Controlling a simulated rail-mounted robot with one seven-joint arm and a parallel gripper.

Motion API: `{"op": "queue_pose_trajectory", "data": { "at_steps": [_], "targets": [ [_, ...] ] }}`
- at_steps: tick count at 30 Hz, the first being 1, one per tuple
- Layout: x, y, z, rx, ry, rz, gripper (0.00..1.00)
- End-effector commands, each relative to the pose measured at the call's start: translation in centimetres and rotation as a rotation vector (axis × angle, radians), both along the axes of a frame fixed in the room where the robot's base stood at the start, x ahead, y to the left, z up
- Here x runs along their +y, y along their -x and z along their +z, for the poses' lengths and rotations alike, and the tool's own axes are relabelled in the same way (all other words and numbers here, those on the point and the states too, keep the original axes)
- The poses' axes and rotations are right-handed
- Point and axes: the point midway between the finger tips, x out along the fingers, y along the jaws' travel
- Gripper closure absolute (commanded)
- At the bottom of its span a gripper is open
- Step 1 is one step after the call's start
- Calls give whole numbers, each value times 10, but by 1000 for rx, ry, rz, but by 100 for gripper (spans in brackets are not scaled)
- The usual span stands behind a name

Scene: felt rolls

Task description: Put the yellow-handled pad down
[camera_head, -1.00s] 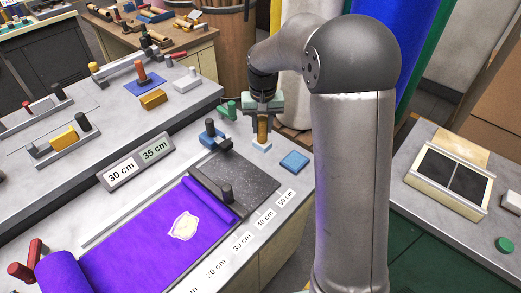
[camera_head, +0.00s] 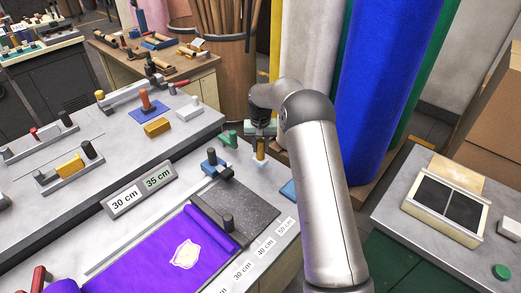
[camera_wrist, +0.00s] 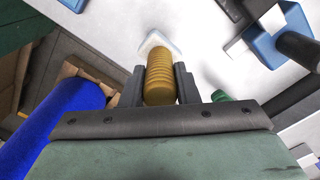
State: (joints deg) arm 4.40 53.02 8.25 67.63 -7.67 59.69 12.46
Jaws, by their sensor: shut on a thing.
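My gripper (camera_head: 260,137) is shut on the ribbed yellow handle of the pad (camera_head: 260,150). The handle also shows between the two dark fingers in the wrist view (camera_wrist: 160,75). The pad's pale base is below the handle, over the light table top at its far end. I cannot tell whether the base touches the table. The handle looks upright in the head view. A blue square (camera_head: 288,190) lies on the table to the right, partly hidden by my arm.
A blue block with a black knob (camera_head: 213,163) and a green item (camera_head: 229,139) stand left of the pad. A dark mat (camera_head: 255,205) and purple felt (camera_head: 150,265) lie nearer. Tall felt rolls (camera_head: 385,90) stand behind. Some table surface around the pad is bare.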

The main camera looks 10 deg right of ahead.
Motion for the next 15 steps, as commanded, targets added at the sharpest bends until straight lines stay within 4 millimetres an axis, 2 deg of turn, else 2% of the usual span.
{"op": "queue_pose_trajectory", "data": {
  "at_steps": [9, 15],
  "targets": [
    [-1, -4, -35, 1, 0, 0, 95],
    [-1, -4, -35, -1, 0, 0, 95]
  ]
}}
